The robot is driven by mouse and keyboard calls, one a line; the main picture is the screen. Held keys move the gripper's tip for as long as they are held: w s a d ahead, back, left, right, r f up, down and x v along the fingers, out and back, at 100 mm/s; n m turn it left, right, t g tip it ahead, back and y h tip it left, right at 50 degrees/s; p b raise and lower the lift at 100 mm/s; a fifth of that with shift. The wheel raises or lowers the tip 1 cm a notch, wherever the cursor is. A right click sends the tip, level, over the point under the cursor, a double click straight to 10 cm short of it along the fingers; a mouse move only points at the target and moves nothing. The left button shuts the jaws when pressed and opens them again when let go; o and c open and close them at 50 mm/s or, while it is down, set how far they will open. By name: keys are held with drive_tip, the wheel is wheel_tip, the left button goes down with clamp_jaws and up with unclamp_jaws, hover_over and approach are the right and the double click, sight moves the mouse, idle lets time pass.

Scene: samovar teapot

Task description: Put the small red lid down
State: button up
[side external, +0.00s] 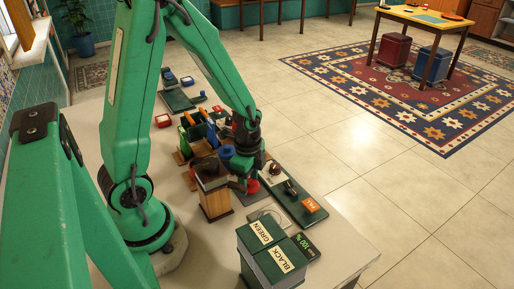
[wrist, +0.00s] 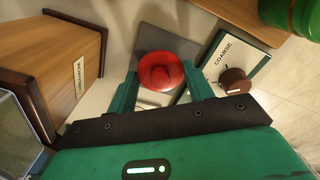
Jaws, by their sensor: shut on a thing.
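The small red lid (wrist: 160,72) is round with a raised middle and sits between the two green fingers of my gripper (wrist: 165,88) in the wrist view. My gripper is shut on it. A grey square plate (wrist: 160,38) shows behind and around the lid; I cannot tell whether the lid touches it. In the side view a small red thing (side external: 252,187), likely the lid, shows below my gripper (side external: 247,178), low over the crowded part of the table (side external: 322,222). The fingertips are mostly hidden there.
A panel marked COARSE (wrist: 232,62) with a brown knob (wrist: 236,82) is close on the right. A wooden box (wrist: 72,58) stands close on the left. In the side view, boxes marked GREEN (side external: 259,232) and BLACK (side external: 284,262) stand nearer the camera.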

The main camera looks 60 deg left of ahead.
sight(249, 181)
drive_tip(key=shift+f, duration=0.25)
drive_tip(key=shift+f, duration=0.1)
drive_tip(key=o, duration=0.9)
drive_tip(key=shift+o, duration=0.2)
wheel_tip(249, 181, up, 12)
idle(0.5)
idle(0.5)
drive_tip(key=s+d+r+n+t, duration=0.4)
drive_tip(key=s+r+n, duration=0.3)
drive_tip(key=r+n, duration=0.4)
drive_tip(key=shift+d+r+t, duration=0.2)
drive_tip(key=shift+r+t, duration=0.15)
drive_tip(key=shift+t, duration=0.45)
